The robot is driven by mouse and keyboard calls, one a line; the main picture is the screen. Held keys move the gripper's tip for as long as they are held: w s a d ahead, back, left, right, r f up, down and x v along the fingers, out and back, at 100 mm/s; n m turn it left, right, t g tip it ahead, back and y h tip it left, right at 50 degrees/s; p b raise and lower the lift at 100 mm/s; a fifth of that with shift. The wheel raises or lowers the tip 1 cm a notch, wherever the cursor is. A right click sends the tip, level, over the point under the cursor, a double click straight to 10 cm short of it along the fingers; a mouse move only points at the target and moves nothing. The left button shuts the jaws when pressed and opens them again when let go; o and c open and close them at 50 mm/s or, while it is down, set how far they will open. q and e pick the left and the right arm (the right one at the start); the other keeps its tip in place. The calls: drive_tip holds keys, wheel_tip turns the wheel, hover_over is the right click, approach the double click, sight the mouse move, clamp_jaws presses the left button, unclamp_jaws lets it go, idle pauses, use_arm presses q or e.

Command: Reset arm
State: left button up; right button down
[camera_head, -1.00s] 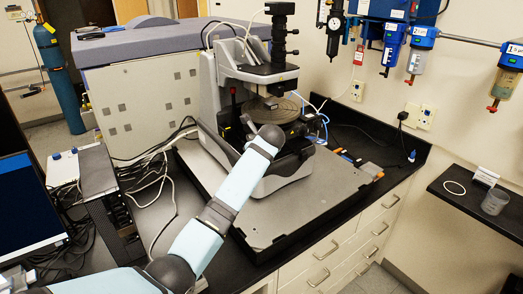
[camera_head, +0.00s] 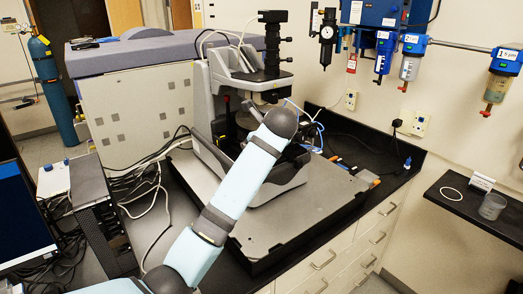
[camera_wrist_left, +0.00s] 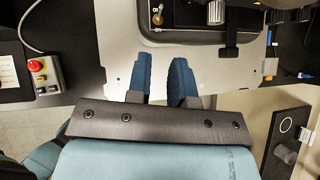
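The stylus profiler (camera_head: 216,75) stands on a flat grey base plate (camera_head: 300,210) on the black bench in the head view. My left arm comes in from the lower left and crosses in front of it, covering much of its stage. My left gripper is hidden behind the arm there. In the left wrist view my left gripper (camera_wrist_left: 160,62) shows two blue fingers apart with nothing between them, in front of the plate's edge (camera_wrist_left: 115,45). Whether the fingers touch the plate cannot be told. My right gripper is in neither view.
A grey cabinet (camera_head: 140,105) and loose cables stand left of the profiler. A black box (camera_head: 95,195) and a monitor (camera_head: 22,215) are at the left. Regulators (camera_head: 384,50) hang on the right wall. A dark shelf (camera_head: 455,215) holds a white ring and a cup (camera_head: 491,206).

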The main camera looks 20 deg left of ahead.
use_arm(q)
drive_tip(key=s+a+f+n+g+h, duration=0.3)
drive_tip(key=s+f+n, duration=0.8)
drive_tip(key=s+f, duration=0.95)
drive_tip(key=s+a+f+n+h, duration=0.1)
drive_tip(key=s+a+f+n, duration=0.1)
drive_tip(key=s+n, duration=0.8)
drive_tip(key=s+a+f+n+h, duration=0.1)
drive_tip(key=s+a+n, duration=0.25)
drive_tip(key=s, duration=1.15)
drive_tip(key=w+d+f+t+h, duration=0.1)
drive_tip(key=w+d+f+t, duration=0.1)
drive_tip(key=f, duration=0.5)
drive_tip(key=w+d+f+t+h, duration=0.2)
drive_tip(key=w+d+f+t, duration=0.1)
drive_tip(key=d+f+t, duration=0.2)
wheel_tip(320, 180, down, 2)
drive_tip(key=shift+f, duration=0.1)
